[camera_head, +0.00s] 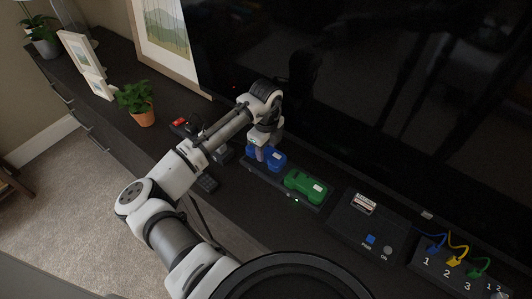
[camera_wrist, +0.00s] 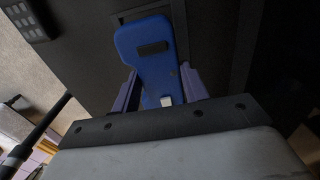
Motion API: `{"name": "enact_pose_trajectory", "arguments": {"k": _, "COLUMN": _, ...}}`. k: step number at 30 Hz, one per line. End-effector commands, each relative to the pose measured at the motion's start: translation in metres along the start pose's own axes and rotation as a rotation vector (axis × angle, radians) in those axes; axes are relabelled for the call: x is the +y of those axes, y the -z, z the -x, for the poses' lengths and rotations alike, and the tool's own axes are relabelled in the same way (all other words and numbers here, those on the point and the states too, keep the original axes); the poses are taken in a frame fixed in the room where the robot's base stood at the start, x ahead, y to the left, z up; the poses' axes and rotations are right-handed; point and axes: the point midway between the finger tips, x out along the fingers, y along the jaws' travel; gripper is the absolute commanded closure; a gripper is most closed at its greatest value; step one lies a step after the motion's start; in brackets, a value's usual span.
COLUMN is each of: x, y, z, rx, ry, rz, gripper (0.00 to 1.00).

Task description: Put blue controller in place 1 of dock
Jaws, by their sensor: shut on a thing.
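The blue controller (camera_head: 277,160) is at the left part of the dark dock (camera_head: 268,184), beside the green controller (camera_head: 306,186). My gripper (camera_head: 262,154) is above it, pointing down and shut on it. In the wrist view the blue controller (camera_wrist: 146,48) shows between the two purple fingers of my gripper (camera_wrist: 160,90). I cannot tell whether the blue controller rests fully in the dock place or is held slightly above it. The green controller lies in the right part of the dock, with a small green light at the dock's front edge. No place numbers are readable on the dock.
A dark remote (camera_head: 207,184) lies left of the dock. A red-topped item (camera_head: 179,122) and a potted plant (camera_head: 136,102) stand farther left. Right are a dark box with a blue button (camera_head: 371,239) and a numbered cable panel (camera_head: 450,272). A large dark screen (camera_head: 400,90) rises behind.

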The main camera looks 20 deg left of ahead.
Motion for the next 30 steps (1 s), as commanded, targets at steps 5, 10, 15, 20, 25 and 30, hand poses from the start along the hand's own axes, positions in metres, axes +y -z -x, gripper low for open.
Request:
{"name": "enact_pose_trajectory", "arguments": {"k": 5, "x": 0.0, "y": 0.0, "z": -0.026, "rx": 0.001, "ry": -0.002, "rz": 0.0, "gripper": 0.84}}
{"name": "enact_pose_trajectory", "arguments": {"k": 10, "x": 0.0, "y": 0.0, "z": -0.034, "rx": -0.001, "ry": 0.001, "rz": 0.0, "gripper": 0.84}}
{"name": "enact_pose_trajectory", "arguments": {"k": 15, "x": 0.0, "y": 0.0, "z": -0.035, "rx": -0.001, "ry": 0.0, "rz": 0.0, "gripper": 0.84}}
{"name": "enact_pose_trajectory", "arguments": {"k": 20, "x": 0.0, "y": 0.0, "z": -0.037, "rx": -0.001, "ry": -0.001, "rz": 0.0, "gripper": 0.47}}
{"name": "enact_pose_trajectory", "arguments": {"k": 25, "x": 0.0, "y": 0.0, "z": -0.037, "rx": -0.001, "ry": -0.001, "rz": 0.0, "gripper": 0.34}}
{"name": "enact_pose_trajectory", "arguments": {"k": 30, "x": 0.0, "y": 0.0, "z": -0.036, "rx": -0.001, "ry": -0.001, "rz": 0.0, "gripper": 0.34}}
